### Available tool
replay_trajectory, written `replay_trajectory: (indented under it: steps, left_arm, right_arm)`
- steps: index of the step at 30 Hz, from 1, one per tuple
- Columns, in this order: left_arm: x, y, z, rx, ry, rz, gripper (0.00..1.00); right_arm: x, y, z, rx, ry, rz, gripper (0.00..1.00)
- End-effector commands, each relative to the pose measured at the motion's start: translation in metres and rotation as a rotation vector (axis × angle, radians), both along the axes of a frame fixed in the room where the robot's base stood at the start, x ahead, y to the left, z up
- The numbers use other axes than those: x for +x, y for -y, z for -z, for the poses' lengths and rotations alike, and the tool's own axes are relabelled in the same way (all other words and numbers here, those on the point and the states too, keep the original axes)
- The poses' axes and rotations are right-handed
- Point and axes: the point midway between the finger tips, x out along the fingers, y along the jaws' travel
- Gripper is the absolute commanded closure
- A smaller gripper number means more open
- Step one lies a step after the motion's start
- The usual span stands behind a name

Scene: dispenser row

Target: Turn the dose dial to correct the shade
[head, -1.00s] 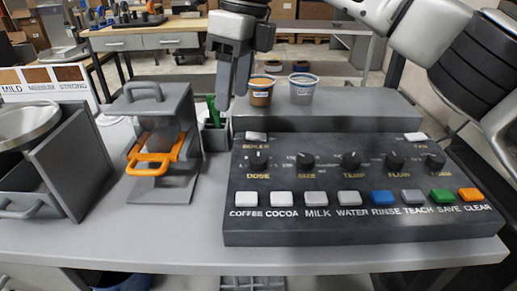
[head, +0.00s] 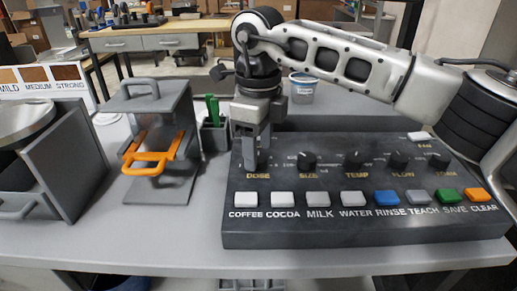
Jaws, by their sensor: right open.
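The dark control panel (head: 330,234) lies on the grey table. Its DOSE dial sits at the left end of the dial row, above the DOSE label (head: 257,176), and is hidden behind my gripper now. My right gripper (head: 256,160) points down at the DOSE dial, its jaws open around or just over it; I cannot tell whether the fingers touch it. The shade card (head: 45,84) with MILD, MEDIUM and STRONG brown patches stands at the far left. My left gripper is not in view.
Right of DOSE are the SIZE dial (head: 307,161), the TEMP dial (head: 353,160) and more dials. A row of coloured buttons lines the front. A grey stand with an orange handle (head: 150,158) is left of the panel. A lidded cup (head: 302,87) stands behind.

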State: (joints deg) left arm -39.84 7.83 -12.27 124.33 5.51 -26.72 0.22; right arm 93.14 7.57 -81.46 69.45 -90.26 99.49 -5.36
Motion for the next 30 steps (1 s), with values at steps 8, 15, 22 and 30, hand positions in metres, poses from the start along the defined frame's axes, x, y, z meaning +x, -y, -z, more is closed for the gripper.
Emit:
replay_trajectory:
  steps: [8,15,22,30]
  left_arm:
    - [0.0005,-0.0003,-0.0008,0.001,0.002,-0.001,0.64]
    - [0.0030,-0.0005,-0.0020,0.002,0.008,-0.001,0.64]
    - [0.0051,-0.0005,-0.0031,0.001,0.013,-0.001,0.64]
    - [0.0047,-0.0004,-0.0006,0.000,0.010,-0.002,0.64]
  right_arm:
    - [-0.0002,-0.0001,0.0129,0.000,0.000,0.000,0.46]
    - [-0.0002,-0.0001,0.0127,0.000,0.000,0.000,0.63]
    - [-0.0001,-0.0002,0.0124,0.001,0.000,0.000,0.91]
    - [0.0000,-0.0002,0.0126,0.001,0.000,0.049,0.91]
